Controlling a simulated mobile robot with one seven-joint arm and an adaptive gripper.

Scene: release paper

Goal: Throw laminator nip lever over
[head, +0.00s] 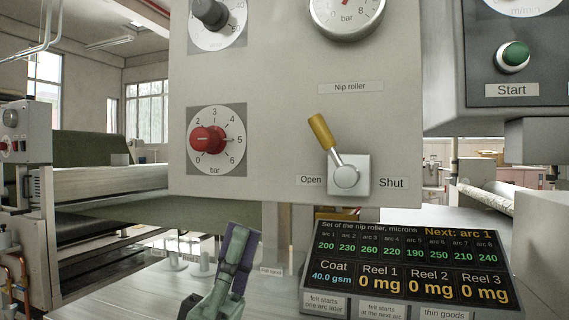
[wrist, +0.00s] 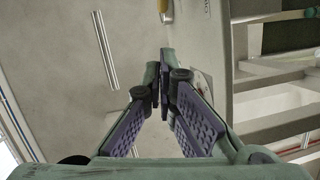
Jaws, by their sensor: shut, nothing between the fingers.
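The nip roller lever (head: 321,132) has a yellow grip on a metal stem, set on a square metal base (head: 348,176) on the grey panel. It leans up and to the left, towards the "Open" label (head: 311,180); the "Shut" label (head: 391,183) is right of the base. My gripper (head: 240,234) is low in the head view, left of and below the lever, apart from it. In the wrist view my gripper (wrist: 166,62) is shut and empty, its fingertips together. Part of a yellow grip (wrist: 166,10) shows beyond them at the top edge.
A red dial (head: 209,140) is left of the lever and a pressure gauge (head: 346,14) is above it. A dark display (head: 410,262) with a row of labels stands below the panel. A green start button (head: 514,55) is on a box at right.

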